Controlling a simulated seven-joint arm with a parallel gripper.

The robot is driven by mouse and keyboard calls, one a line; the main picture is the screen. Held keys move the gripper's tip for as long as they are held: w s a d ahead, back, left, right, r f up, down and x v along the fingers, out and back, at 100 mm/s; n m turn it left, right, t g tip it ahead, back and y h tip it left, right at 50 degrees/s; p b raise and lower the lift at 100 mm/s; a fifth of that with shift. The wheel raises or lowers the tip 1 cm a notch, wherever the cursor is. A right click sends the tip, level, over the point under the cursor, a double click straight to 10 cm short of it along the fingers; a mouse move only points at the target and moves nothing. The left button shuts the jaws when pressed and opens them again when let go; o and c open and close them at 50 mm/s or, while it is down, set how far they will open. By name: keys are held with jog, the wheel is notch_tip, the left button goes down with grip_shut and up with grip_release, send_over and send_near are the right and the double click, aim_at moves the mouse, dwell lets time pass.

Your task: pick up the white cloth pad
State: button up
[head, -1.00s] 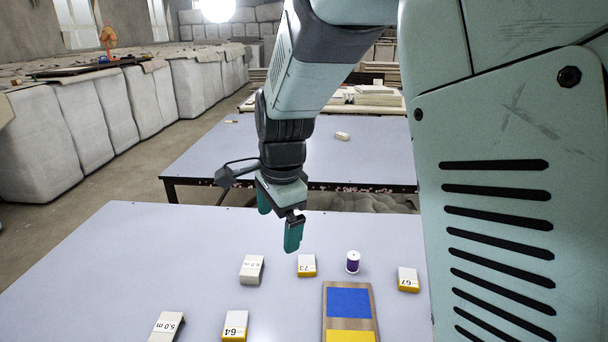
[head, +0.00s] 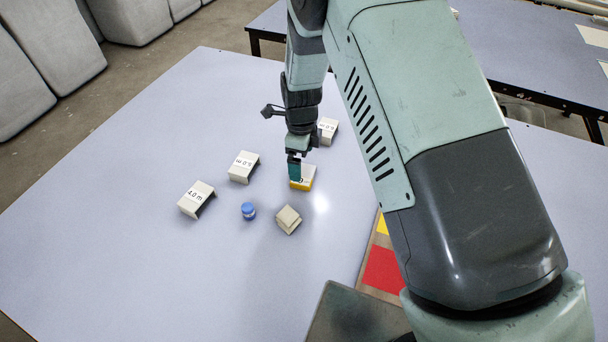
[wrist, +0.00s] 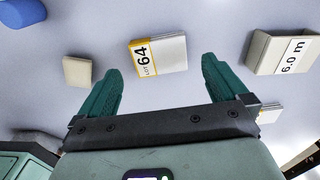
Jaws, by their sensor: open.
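A white pad with a yellow edge (head: 306,183) lies on the table in the head view, partly hidden behind my gripper. In the wrist view the pad marked LOT 64 (wrist: 163,54) lies between the lines of my two fingers, beyond their tips. My gripper (head: 295,176) points down over the pad in the head view. In the wrist view my gripper (wrist: 163,75) is open, with a green finger on each side and nothing held. The frames do not show whether the pad is cloth.
A plain cream block (head: 288,219) and a blue spool (head: 248,211) lie near the pad. White holders marked 4.0 m (head: 193,198) and 5.0 m (head: 241,166) stand to the left, another (head: 327,130) behind. A board with coloured squares (head: 384,270) lies right. The table's left side is clear.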

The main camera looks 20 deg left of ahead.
aim_at(304, 174)
jog(key=f, duration=0.5)
jog(key=shift+d+f, duration=0.15)
jog(key=shift+d, duration=0.15)
jog(key=c, duration=0.9)
notch_tip(304, 174, up, 9)
jog(key=s+d+r+m, duration=0.15)
jog(key=d+m, duration=0.55)
jog(key=d, duration=0.7)
jog(key=s+d+m, duration=0.3)
jog(key=d+m, duration=0.5)
jog(key=d, duration=0.6)
jog(key=f, duration=0.4)
jog(key=shift+w+f, duration=0.2)
jog(key=shift+f, duration=2.3)
